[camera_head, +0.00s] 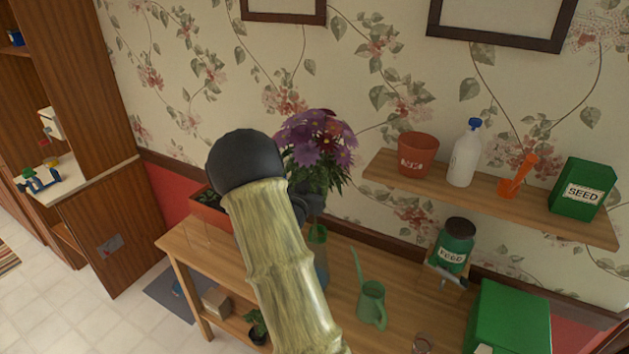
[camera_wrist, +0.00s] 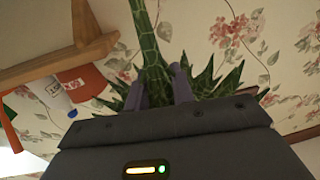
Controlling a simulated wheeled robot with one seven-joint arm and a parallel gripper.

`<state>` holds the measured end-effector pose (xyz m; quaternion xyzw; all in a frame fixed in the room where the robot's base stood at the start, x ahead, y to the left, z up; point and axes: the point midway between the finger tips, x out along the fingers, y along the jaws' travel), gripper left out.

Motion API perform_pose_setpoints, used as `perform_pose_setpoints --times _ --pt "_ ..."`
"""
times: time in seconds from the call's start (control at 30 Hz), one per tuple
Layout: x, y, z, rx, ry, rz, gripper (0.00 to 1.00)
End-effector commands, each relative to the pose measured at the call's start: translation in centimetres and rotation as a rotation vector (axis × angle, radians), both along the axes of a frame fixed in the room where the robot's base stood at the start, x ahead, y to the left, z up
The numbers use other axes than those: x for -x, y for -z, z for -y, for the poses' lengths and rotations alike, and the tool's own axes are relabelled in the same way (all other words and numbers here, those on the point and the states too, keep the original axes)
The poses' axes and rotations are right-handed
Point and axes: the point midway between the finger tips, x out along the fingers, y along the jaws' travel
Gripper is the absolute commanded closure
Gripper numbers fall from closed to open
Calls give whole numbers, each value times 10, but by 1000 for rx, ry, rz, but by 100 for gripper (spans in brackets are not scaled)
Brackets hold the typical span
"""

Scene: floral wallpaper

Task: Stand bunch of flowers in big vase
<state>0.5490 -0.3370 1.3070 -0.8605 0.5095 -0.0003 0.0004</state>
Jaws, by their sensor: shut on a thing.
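The bunch of purple flowers (camera_head: 318,145) is upright above the wooden table in the head view, with its leaves under the blooms. My gripper (camera_wrist: 160,90) is shut on its green stems (camera_wrist: 150,45) in the wrist view. In the head view my dark gripper (camera_head: 310,203) is partly hidden behind my arm, just below the leaves. The stem ends (camera_head: 317,235) show below it. A bluish thing (camera_head: 321,272), perhaps the big vase, stands under them, mostly hidden by my arm. I cannot tell whether the stems are inside it.
The wooden table (camera_head: 345,255) holds a planter (camera_head: 208,212) at left, a green watering can (camera_head: 372,305), a green feed jar (camera_head: 456,245) and a green box (camera_head: 508,318). Above right, a wall shelf (camera_head: 400,178) bears a pot (camera_head: 417,153), a spray bottle (camera_head: 465,155) and a seed box (camera_head: 582,188).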

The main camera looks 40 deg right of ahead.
Motion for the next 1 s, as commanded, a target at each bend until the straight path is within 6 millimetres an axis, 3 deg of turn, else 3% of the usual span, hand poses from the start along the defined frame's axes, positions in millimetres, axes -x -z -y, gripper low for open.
perform_pose_setpoints --times 1.0 --pt "0 84 0 1 0 0 100"
